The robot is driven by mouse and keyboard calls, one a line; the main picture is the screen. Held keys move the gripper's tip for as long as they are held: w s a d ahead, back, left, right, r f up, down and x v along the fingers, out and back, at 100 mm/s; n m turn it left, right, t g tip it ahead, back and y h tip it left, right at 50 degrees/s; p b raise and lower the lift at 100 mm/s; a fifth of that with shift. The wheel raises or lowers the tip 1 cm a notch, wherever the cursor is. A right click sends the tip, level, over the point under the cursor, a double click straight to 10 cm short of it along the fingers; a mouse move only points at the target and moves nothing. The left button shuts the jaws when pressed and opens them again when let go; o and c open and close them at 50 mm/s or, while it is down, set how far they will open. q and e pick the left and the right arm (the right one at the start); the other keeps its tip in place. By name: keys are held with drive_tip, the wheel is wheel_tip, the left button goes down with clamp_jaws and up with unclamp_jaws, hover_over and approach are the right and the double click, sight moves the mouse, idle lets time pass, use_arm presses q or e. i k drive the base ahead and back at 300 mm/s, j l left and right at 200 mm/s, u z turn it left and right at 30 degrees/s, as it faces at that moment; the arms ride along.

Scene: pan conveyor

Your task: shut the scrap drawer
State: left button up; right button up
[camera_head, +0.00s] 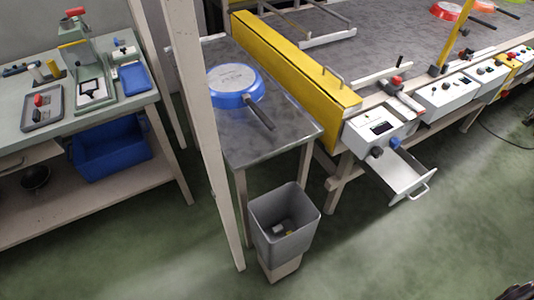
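The scrap drawer (399,176) is a pale grey drawer below a white control box (379,127). It is pulled well out toward the lower right, and its inside looks mostly bare. A dark part at the bottom right corner, probably of my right gripper (520,291), is cut off by the picture edge and well apart from the drawer. Its fingers cannot be made out. My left gripper is out of view.
A grey bin (283,222) with small scraps stands on the floor left of the drawer. A blue pan (235,84) lies on a metal table (262,143). A wooden post (210,150) stands at the left. The green floor in front of the drawer is clear.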

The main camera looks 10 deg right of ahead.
sight(398, 175)
drive_tip(key=z, duration=1.65)
